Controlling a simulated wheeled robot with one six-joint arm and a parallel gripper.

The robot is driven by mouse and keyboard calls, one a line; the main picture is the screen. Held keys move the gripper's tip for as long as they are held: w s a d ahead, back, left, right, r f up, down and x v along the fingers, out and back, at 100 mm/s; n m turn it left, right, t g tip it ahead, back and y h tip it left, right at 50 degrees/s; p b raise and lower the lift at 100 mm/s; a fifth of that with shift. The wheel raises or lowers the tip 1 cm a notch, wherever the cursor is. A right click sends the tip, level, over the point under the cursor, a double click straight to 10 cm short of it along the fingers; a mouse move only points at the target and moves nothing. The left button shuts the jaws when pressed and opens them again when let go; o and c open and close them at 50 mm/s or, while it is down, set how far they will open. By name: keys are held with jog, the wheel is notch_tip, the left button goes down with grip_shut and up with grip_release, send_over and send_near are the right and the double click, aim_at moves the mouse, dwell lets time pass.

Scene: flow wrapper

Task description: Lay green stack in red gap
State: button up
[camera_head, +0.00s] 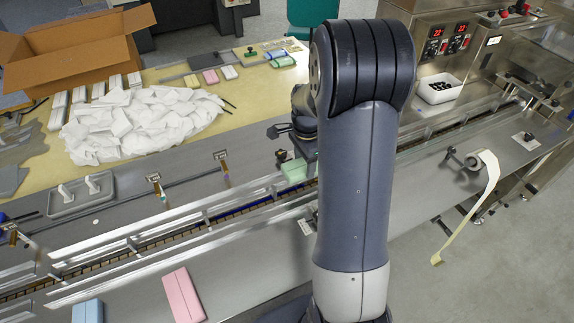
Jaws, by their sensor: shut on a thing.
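I cannot tell whether the stack's underside touches anything. The infeed channel (147,250) runs diagonally from lower left to upper right between metal rails, with dark evenly spaced flights. No gap marked in red can be made out; my arm hides part of the channel.
A pink stack (183,296) and a light blue stack (88,311) lie on the near metal deck. Behind the channel are a grey tray (81,196), a heap of white wrappers (140,125) and a cardboard box (75,55). A white bin (438,90) stands right. Thin brackets (155,187) stand along the channel.

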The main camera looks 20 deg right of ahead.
jog(key=shift+f+b, duration=2.35)
jog(key=shift+f, duration=0.95)
jog(key=shift+f, duration=0.15)
jog(key=o, duration=1)
jog(key=shift+o, duration=0.2)
notch_tip(320, 180, up, 11)
jog(key=shift+f+b, duration=0.1)
jog(key=shift+b, duration=0.25)
